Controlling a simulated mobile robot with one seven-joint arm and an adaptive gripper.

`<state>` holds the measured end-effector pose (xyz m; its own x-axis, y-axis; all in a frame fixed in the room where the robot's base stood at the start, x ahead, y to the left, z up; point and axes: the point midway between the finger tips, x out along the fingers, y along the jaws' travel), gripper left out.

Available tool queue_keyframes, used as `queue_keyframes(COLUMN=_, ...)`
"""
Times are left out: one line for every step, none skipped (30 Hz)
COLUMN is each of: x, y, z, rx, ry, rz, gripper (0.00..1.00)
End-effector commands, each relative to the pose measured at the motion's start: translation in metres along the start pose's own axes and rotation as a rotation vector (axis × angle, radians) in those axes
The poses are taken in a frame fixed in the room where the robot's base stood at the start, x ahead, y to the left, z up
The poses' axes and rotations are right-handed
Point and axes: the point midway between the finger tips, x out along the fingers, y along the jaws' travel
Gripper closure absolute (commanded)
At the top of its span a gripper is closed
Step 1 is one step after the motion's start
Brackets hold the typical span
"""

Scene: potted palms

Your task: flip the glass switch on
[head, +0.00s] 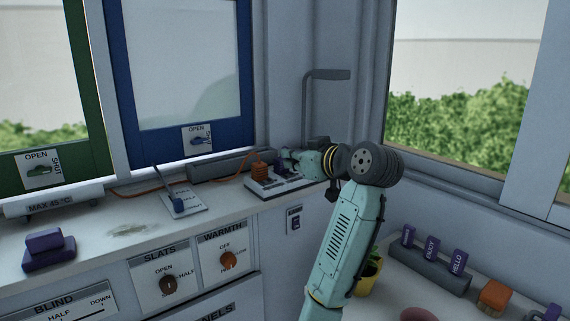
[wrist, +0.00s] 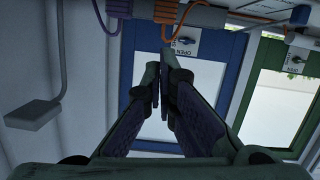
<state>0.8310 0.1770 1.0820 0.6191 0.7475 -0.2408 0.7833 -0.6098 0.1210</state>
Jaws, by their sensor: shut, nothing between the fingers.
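My gripper (head: 290,160) is shut and empty, low over the power strip (head: 268,192) at the back corner of the counter. In the wrist view the two dark fingers (wrist: 162,75) lie close together in front of the blue-framed window. An orange plug (head: 259,169) with an orange cord stands on the strip, just left of my gripper. My gripper hides part of the strip, and I cannot tell whether the fingers touch it. No label reading "glass" is legible, so I cannot tell which switch is the glass switch or how it stands.
A bent grey pipe (head: 325,74) rises behind my gripper; it also shows in the wrist view (wrist: 33,112). Slats (head: 168,285) and warmth (head: 227,260) knobs are on the front.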

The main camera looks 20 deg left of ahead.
Motion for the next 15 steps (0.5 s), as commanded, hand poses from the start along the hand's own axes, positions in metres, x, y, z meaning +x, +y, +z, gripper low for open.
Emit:
queue_keyframes(x=0.008, y=-0.001, z=-0.002, rx=0.001, ry=-0.002, rz=-0.003, gripper=1.0)
queue_keyframes(x=0.013, y=-0.001, z=-0.002, rx=0.001, ry=-0.002, rz=-0.003, gripper=1.0)
queue_keyframes(x=0.021, y=-0.001, z=-0.003, rx=0.002, ry=-0.002, rz=-0.004, gripper=1.0)
queue_keyframes(x=0.027, y=-0.001, z=-0.003, rx=0.002, ry=-0.002, rz=-0.005, gripper=1.0)
queue_keyframes(x=0.034, y=-0.001, z=-0.003, rx=0.001, ry=-0.003, rz=-0.004, gripper=1.0)
queue_keyframes(x=0.043, y=-0.002, z=-0.003, rx=0.002, ry=-0.003, rz=-0.004, gripper=1.0)
queue_keyframes(x=0.049, y=-0.002, z=-0.003, rx=0.002, ry=-0.003, rz=-0.005, gripper=1.0)
queue_keyframes(x=0.056, y=-0.001, z=-0.003, rx=0.002, ry=-0.003, rz=-0.004, gripper=1.0)
queue_keyframes(x=0.065, y=-0.001, z=-0.003, rx=0.002, ry=-0.003, rz=-0.004, gripper=1.0)
queue_keyframes(x=0.071, y=-0.002, z=-0.004, rx=0.002, ry=-0.003, rz=-0.004, gripper=1.0)
queue_keyframes(x=0.077, y=-0.001, z=-0.004, rx=0.002, ry=-0.002, rz=-0.004, gripper=1.0)
queue_keyframes(x=0.085, y=-0.001, z=-0.004, rx=0.001, ry=-0.002, rz=-0.003, gripper=1.0)
queue_keyframes(x=0.091, y=-0.001, z=-0.003, rx=0.002, ry=-0.002, rz=-0.002, gripper=1.0)
queue_keyframes(x=0.092, y=0.0, z=0.004, rx=0.004, ry=-0.004, rz=-0.001, gripper=1.0)
queue_keyframes(x=0.093, y=0.0, z=0.012, rx=0.003, ry=-0.004, rz=0.0, gripper=1.0)
